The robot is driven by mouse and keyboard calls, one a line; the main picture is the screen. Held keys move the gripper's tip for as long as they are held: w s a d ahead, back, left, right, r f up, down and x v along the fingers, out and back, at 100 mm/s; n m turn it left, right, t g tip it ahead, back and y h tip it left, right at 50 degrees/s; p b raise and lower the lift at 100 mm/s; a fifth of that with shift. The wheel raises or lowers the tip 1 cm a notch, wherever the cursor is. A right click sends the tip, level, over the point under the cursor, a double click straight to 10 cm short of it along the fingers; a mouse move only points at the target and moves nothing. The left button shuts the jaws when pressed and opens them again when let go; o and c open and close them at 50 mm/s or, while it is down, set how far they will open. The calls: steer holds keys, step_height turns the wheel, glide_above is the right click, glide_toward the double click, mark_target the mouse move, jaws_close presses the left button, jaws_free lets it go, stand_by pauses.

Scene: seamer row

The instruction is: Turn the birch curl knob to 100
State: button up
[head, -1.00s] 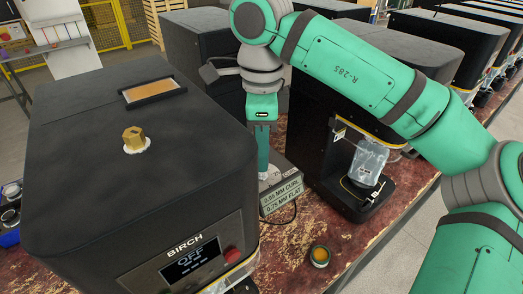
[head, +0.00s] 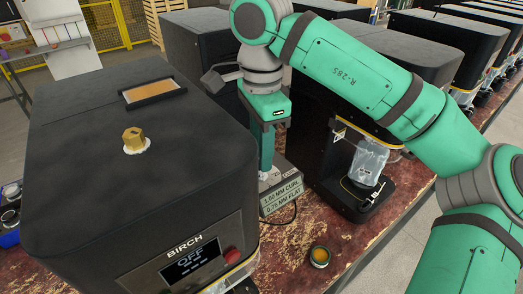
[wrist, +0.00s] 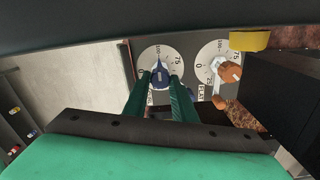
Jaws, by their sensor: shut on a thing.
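The birch machine (head: 130,150) is the black housing with a BIRCH label and an OFF display. The curl knob (wrist: 160,77) is blue, on a round grey dial (wrist: 150,58) in the wrist view. Its pointer end faces the 100 mark. My gripper (wrist: 161,84) is shut on it, a green finger on either side. The fingers hide the lower dial. In the head view, my gripper (head: 266,160) reaches down behind the birch housing, where its tips and the knob are hidden. The readout sign (head: 282,194) reads 1.00 MM CURL and 0.75 MM FLAT.
The flat dial (wrist: 209,52), with its pale knob (wrist: 215,66), sits close right of the curl dial. A black machine (head: 345,150) stands right of my gripper. A small jar (head: 320,256) stands on the worn bench.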

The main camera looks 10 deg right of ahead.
steer(key=o, duration=1)
steer(key=shift+o, duration=0.2)
step_height(320, 180, up, 11)
steer(key=shift+f, duration=0.1)
